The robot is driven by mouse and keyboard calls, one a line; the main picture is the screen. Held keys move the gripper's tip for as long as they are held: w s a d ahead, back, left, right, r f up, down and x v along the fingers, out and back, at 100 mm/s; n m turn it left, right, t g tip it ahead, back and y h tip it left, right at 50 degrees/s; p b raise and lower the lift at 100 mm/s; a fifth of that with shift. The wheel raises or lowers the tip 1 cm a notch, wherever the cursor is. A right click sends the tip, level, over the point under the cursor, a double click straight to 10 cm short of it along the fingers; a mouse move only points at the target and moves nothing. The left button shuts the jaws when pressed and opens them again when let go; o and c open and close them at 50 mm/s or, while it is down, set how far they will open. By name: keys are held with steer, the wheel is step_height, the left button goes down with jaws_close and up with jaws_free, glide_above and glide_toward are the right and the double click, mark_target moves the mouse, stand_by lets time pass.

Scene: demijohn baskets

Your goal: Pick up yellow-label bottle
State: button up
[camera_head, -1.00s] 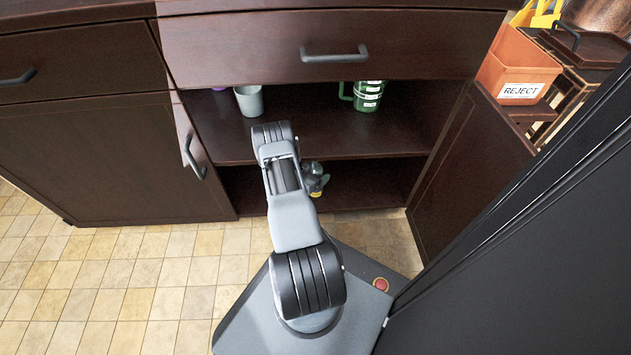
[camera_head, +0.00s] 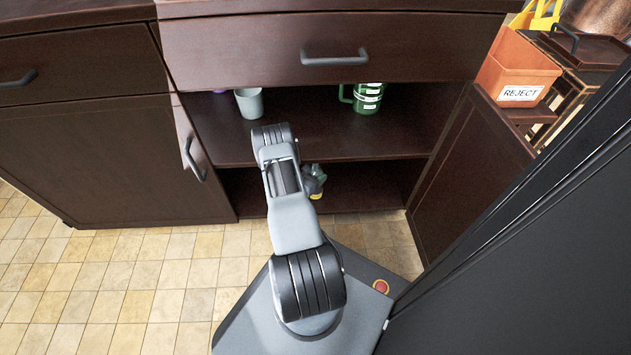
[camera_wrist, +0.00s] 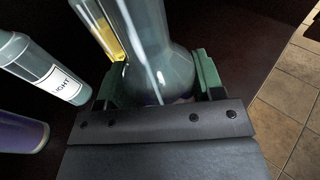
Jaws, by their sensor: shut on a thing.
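The yellow-label bottle (camera_wrist: 150,45) is clear grey glass with a yellow label on its left side in the wrist view. It stands between the two green fingers of my gripper (camera_wrist: 158,82), which is shut on it. In the head view, part of the bottle (camera_head: 316,182) shows beside my arm in the lower compartment of the open cabinet. My gripper is mostly hidden there behind my arm.
Above, the cabinet shelf (camera_head: 310,135) holds a grey cup (camera_head: 249,103) and a green mug (camera_head: 366,98). An orange REJECT bin (camera_head: 513,75) stands at right.

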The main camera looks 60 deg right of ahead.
mark_target(315, 168)
steer(key=shift+r, duration=0.25)
steer(key=shift+r+p, duration=1.2)
steer(key=shift+r, duration=0.3)
steer(key=shift+w+a+r, duration=0.1)
steer(key=shift+r, duration=0.1)
steer(key=f+p+v, duration=0.2)
steer(key=p+v, duration=0.3)
steer(key=v, duration=1.2)
steer(key=shift+a+f, duration=0.3)
steer(key=shift+f, duration=0.15)
steer(key=shift+w+a, duration=0.1)
steer(key=shift+a, duration=0.1)
